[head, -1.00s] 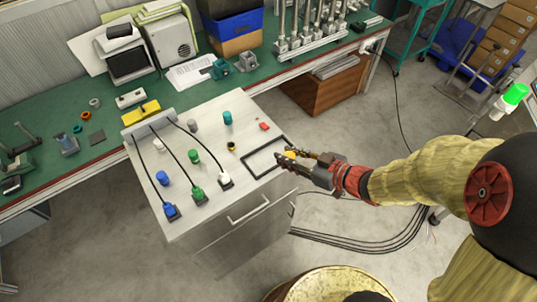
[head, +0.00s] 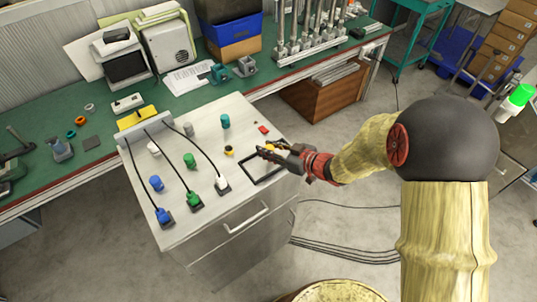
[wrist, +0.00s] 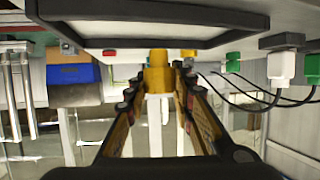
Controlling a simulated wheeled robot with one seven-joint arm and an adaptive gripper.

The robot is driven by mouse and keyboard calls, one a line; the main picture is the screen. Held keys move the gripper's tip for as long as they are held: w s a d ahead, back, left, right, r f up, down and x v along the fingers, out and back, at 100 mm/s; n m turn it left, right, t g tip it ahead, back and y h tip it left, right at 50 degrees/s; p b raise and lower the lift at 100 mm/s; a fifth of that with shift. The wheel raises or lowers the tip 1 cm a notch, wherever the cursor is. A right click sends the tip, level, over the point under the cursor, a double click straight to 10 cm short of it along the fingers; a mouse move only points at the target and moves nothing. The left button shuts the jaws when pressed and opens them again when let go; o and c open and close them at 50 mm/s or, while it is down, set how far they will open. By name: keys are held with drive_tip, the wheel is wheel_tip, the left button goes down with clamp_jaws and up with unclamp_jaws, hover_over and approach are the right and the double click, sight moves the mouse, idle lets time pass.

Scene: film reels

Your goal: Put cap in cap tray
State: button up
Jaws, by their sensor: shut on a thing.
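My gripper (head: 266,151) is shut on a yellow cap (wrist: 158,74), which shows between the fingers in the wrist view. In the head view, a bit of yellow shows at the fingers, over the black-rimmed cap tray (head: 266,181) on the metal cabinet top. The fingers hide part of the tray. The tray also fills the top of the wrist view (wrist: 150,43), which looks upside down. I cannot tell whether the cap touches the tray.
Blue (head: 155,183), green (head: 189,160), white (head: 153,148) and teal (head: 225,121) caps stand on the cabinet top (head: 205,218). A yellow-and-black piece (head: 228,151) stands left of the tray. Cabled blue (head: 163,215), green (head: 194,198) and white (head: 222,186) connectors stand near the front.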

drive_tip(key=shift+f, duration=1.15)
drive_tip(key=shift+s, duration=0.1)
drive_tip(key=shift+f+b, duration=0.15)
drive_tip(key=shift+b, duration=0.2)
drive_tip(key=o, duration=0.9)
drive_tip(key=shift+s+d+r, duration=0.1)
drive_tip(key=shift+d+r, duration=0.15)
drive_tip(key=shift+r, duration=0.05)
drive_tip(key=p+v, duration=0.3)
drive_tip(key=v, duration=0.8)
drive_tip(key=shift+d, duration=0.2)
